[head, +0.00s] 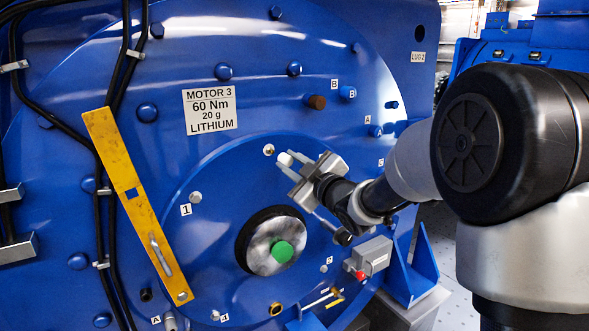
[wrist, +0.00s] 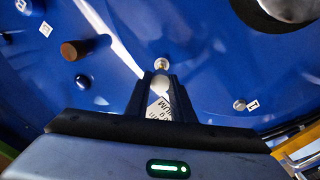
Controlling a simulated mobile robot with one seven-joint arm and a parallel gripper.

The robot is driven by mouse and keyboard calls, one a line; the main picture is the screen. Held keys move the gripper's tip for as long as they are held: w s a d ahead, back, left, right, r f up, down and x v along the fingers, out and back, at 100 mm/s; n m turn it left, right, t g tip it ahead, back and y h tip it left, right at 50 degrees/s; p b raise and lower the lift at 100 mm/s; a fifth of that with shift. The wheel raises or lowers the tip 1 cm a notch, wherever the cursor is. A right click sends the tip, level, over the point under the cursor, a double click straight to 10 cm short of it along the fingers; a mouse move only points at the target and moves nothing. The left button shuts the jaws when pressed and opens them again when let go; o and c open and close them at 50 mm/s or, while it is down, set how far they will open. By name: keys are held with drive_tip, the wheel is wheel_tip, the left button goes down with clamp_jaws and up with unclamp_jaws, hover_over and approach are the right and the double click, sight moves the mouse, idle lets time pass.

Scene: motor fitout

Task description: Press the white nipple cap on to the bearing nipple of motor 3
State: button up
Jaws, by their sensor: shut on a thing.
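My gripper (head: 290,166) is shut on the white nipple cap (head: 284,159) in front of the motor 3 face. In the wrist view the cap (wrist: 160,82) sits between the fingertips as a pale rounded end. The bearing nipple (head: 269,150) is a small light metal fitting on the blue face, just up and left of the cap in the head view. In the wrist view the nipple (wrist: 161,64) appears directly beyond the cap, almost in line with it. A small gap shows between cap and nipple in the head view.
The motor 3 label (head: 210,110) is up and left. A shaft end with a green centre (head: 282,252) lies below the gripper. A yellow bar (head: 135,205) crosses the left side. A brown plug (head: 316,102) and blue bolts protrude above. A grey box (head: 374,256) is lower right.

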sight(273, 152)
drive_tip(key=shift+x, duration=1.85)
drive_tip(key=shift+f+b, duration=0.1)
drive_tip(key=shift+b, duration=1)
drive_tip(key=shift+a, duration=0.1)
idle(0.4)
drive_tip(key=shift+w+a, duration=0.15)
drive_tip(key=shift+w, duration=0.15)
drive_tip(key=shift+x, duration=1.15)
drive_tip(key=o, duration=1.1)
